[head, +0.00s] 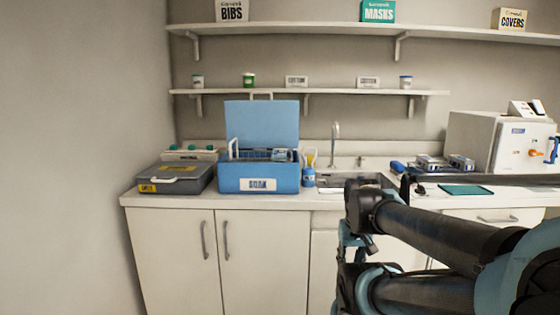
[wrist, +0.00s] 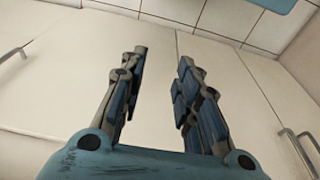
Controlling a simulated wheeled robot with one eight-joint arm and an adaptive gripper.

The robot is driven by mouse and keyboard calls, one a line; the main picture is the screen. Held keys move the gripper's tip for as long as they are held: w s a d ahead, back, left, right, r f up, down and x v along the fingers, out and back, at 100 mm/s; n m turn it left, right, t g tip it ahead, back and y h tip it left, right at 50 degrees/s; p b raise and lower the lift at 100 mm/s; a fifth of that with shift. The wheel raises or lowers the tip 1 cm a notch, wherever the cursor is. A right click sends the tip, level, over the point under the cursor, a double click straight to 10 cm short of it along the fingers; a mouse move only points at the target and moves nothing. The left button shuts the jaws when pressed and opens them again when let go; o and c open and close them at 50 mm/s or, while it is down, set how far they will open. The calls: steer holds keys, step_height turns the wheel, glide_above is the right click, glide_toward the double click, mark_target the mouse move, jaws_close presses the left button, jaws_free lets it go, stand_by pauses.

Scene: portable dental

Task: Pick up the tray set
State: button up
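I cannot tell for certain which thing is the tray set. An open blue tub (head: 258,180) marked "SOAK" stands on the counter, its lid raised at the back. A wire rack with a white handle and small packets (head: 283,155) shows at its top; its contents are mostly hidden. A flat teal tray or mat (head: 466,190) lies on the counter at right, and it looks bare. My gripper (wrist: 162,58) is open and empty in the wrist view, in front of pale cupboard doors.
A grey case (head: 174,178) with a yellow label stands left of the tub. A blue bottle (head: 309,177), a sink with a tap (head: 336,145), blue-and-white boxes (head: 430,162) and a white machine (head: 500,142) stand to the right. Shelves (head: 310,91) run above. Cupboard handles (head: 204,240) stick out below.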

steer(key=o, duration=0.4)
steer(key=shift+s+r, duration=0.15)
steer(key=shift+r, duration=0.05)
steer(key=o, duration=0.5)
steer(key=r, duration=0.3)
steer(key=shift+w+a, duration=0.15)
steer(key=shift+w, duration=0.2)
steer(key=shift+o, duration=0.2)
step_height(320, 180, up, 41)
steer(key=g, duration=0.2)
glide_above(280, 151)
steer(key=s, duration=0.1)
steer(key=f, duration=1.2)
steer(key=shift+s+d, duration=0.1)
steer(key=shift+d, duration=0.15)
steer(key=shift+w+a+f, duration=0.1)
steer(key=shift+a+f, duration=0.1)
steer(key=shift+f, duration=1.1)
steer(key=shift+w+a+f, duration=0.1)
steer(key=shift+a+f, duration=0.05)
steer(key=shift+f, duration=1.1)
